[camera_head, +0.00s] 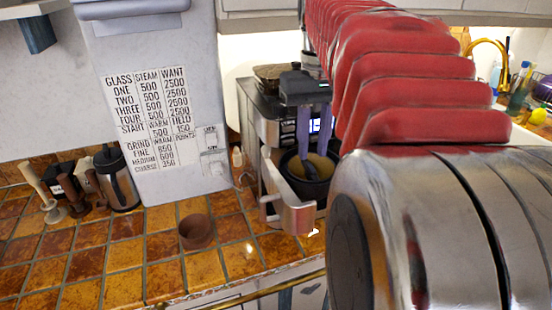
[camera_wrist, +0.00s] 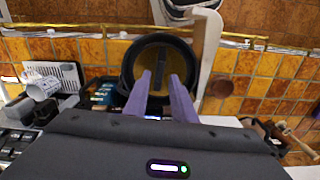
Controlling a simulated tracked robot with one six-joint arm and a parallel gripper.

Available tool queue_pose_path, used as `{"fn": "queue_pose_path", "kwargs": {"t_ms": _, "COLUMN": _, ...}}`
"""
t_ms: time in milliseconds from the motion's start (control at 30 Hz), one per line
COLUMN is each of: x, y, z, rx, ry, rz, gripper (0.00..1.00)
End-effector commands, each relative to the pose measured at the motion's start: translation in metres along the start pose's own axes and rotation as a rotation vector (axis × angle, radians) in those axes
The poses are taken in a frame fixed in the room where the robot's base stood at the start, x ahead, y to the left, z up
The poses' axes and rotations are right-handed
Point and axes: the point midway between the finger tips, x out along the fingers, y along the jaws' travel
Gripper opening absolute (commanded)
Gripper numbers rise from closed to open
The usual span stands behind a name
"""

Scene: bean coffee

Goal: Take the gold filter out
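The gold filter (camera_head: 324,165) sits inside a round black holder (camera_head: 316,190) at the coffee machine (camera_head: 268,125). In the wrist view the gold filter (camera_wrist: 175,57) shows inside the black rim, with a dark bar (camera_wrist: 160,62) across its middle. My gripper (camera_head: 312,152) points down at the filter with two purple fingers. In the wrist view my gripper (camera_wrist: 161,74) is open, its fingertips apart near the lower end of the bar. I cannot tell whether the fingers touch the bar.
The machine's curved silver door (camera_head: 290,208) stands open beside the holder. A brown cup (camera_head: 196,232) stands on the tiled counter (camera_head: 120,260), left of the door. A kettle (camera_head: 118,180) and several small tools are at the far left. My red arm covers the right side.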

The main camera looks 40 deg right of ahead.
Motion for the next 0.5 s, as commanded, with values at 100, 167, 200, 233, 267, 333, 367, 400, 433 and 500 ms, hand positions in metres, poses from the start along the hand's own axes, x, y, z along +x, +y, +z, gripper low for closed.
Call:
{"fn": "queue_pose_path", "kwargs": {"t_ms": 100, "x": 0.013, "y": 0.0, "z": 0.001, "rx": 0.0, "ry": -0.002, "rz": -0.001, "gripper": 0.23}}
{"fn": "queue_pose_path", "kwargs": {"t_ms": 167, "x": 0.019, "y": 0.0, "z": 0.0, "rx": 0.001, "ry": -0.001, "rz": 0.0, "gripper": 0.23}}
{"fn": "queue_pose_path", "kwargs": {"t_ms": 200, "x": 0.024, "y": 0.0, "z": 0.001, "rx": 0.001, "ry": -0.002, "rz": -0.001, "gripper": 0.23}}
{"fn": "queue_pose_path", "kwargs": {"t_ms": 233, "x": 0.027, "y": 0.0, "z": 0.0, "rx": 0.001, "ry": -0.003, "rz": -0.001, "gripper": 0.23}}
{"fn": "queue_pose_path", "kwargs": {"t_ms": 267, "x": 0.03, "y": 0.0, "z": 0.0, "rx": 0.001, "ry": -0.001, "rz": 0.0, "gripper": 0.23}}
{"fn": "queue_pose_path", "kwargs": {"t_ms": 333, "x": 0.036, "y": 0.0, "z": 0.0, "rx": 0.001, "ry": -0.002, "rz": -0.001, "gripper": 0.23}}
{"fn": "queue_pose_path", "kwargs": {"t_ms": 367, "x": 0.039, "y": 0.0, "z": 0.0, "rx": 0.001, "ry": -0.002, "rz": -0.001, "gripper": 0.23}}
{"fn": "queue_pose_path", "kwargs": {"t_ms": 400, "x": 0.042, "y": 0.001, "z": 0.0, "rx": 0.001, "ry": -0.001, "rz": 0.0, "gripper": 0.23}}
{"fn": "queue_pose_path", "kwargs": {"t_ms": 433, "x": 0.043, "y": 0.001, "z": 0.0, "rx": 0.001, "ry": -0.001, "rz": 0.0, "gripper": 0.23}}
{"fn": "queue_pose_path", "kwargs": {"t_ms": 500, "x": 0.047, "y": 0.001, "z": 0.0, "rx": 0.001, "ry": -0.001, "rz": 0.0, "gripper": 0.23}}
